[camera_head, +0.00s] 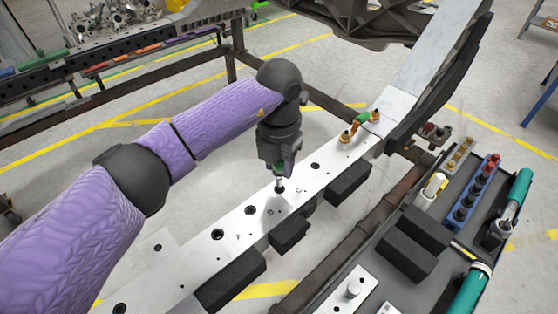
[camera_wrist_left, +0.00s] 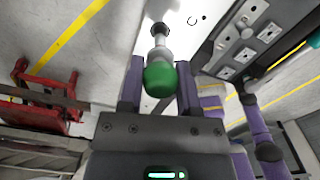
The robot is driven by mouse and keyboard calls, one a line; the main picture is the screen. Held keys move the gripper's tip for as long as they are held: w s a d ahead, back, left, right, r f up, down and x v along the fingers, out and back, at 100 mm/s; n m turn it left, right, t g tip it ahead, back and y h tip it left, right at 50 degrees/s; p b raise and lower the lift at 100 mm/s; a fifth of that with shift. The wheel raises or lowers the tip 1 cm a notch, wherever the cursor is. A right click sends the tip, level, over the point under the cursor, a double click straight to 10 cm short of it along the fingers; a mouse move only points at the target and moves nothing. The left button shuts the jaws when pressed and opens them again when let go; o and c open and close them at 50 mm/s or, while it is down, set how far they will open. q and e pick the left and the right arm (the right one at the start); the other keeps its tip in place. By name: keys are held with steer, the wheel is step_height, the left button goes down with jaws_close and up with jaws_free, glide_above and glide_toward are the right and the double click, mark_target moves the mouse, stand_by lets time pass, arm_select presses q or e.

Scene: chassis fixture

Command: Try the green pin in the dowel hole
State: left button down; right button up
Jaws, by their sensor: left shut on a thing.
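My left gripper (camera_head: 279,174) is shut on the green pin (camera_head: 280,168), holding it upright by its green head over the long pale plate (camera_head: 180,275). In the left wrist view the green head (camera_wrist_left: 160,78) sits between the two fingers, and its silver shank points to a dark hole (camera_wrist_left: 160,29). In the head view the shank's lower end meets a dark hole (camera_head: 280,190) near the letter C. I cannot tell whether the tip is inside it or just above. My right gripper is in neither view.
Other dark holes (camera_head: 218,234) run along the plate. Black blocks (camera_head: 290,233) stand along its near side. A brass clamp with a green part (camera_head: 362,120) sits at the far end. A tray at right holds a blue rack (camera_head: 472,195), black foam blocks (camera_head: 405,255) and teal tools (camera_head: 518,190).

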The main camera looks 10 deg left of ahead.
arm_select(q)
steer(key=shift+f, duration=0.1)
stand_by(0.4)
steer(key=shift+f, duration=0.55)
steer(key=shift+f+b, duration=0.55)
steer(key=shift+f, duration=0.1)
steer(key=shift+r, duration=0.1)
